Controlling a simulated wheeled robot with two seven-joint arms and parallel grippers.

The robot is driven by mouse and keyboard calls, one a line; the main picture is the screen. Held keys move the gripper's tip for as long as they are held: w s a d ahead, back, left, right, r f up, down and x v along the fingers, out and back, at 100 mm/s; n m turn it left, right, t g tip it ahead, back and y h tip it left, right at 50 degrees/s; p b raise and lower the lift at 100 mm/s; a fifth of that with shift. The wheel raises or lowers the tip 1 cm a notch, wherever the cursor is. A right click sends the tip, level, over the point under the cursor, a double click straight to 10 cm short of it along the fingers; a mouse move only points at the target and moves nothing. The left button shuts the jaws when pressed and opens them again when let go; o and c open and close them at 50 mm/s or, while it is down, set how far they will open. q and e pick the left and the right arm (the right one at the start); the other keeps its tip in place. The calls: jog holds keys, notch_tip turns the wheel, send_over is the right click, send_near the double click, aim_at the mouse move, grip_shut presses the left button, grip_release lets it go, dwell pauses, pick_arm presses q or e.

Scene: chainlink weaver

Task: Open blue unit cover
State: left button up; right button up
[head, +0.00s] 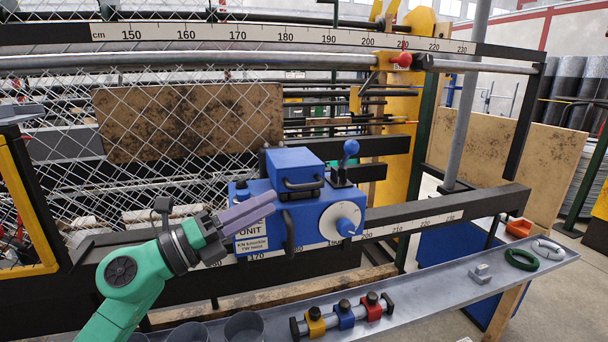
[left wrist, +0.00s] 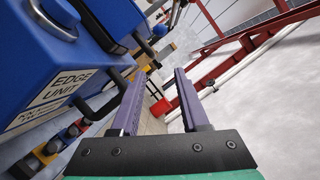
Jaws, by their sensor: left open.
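The blue unit (head: 262,190) sits on the dark ruler beam, with an "EDGE UNIT" label at its left. A raised blue box (head: 292,163) with a dark bar handle (head: 302,184) forms its top and looks closed. A second dark handle (head: 288,232) is upright on the front face. My left gripper (head: 262,208) is open and empty, in front of the label and just left of the front handle. In the left wrist view, the unit (left wrist: 45,55) fills the left side, and the front handle (left wrist: 98,100) is beside the left finger, outside the jaws (left wrist: 159,75). My right gripper is out of view.
A white dial (head: 342,221) and a blue-knobbed lever (head: 346,160) are on the unit's right. Below, a grey tray (head: 430,301) holds colored clamps (head: 344,314) and a green ring (head: 521,259). Chain-link mesh (head: 60,110) stands behind at left.

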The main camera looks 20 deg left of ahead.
aim_at(305, 187)
pick_arm(q)
jog(key=p+x, duration=0.1)
jog(key=x, duration=0.2)
jog(key=p+x, duration=0.1)
jog(key=x, duration=0.2)
jog(key=w+a+p+x, duration=0.1)
jog(key=x, duration=0.2)
jog(key=shift+w+d+f, duration=0.1)
jog(key=shift+w+f, duration=0.05)
jog(key=shift+f, duration=0.15)
jog(key=shift+d, duration=0.4)
jog(key=shift+w+f, duration=0.1)
jog(key=shift+w, duration=0.1)
grip_shut()
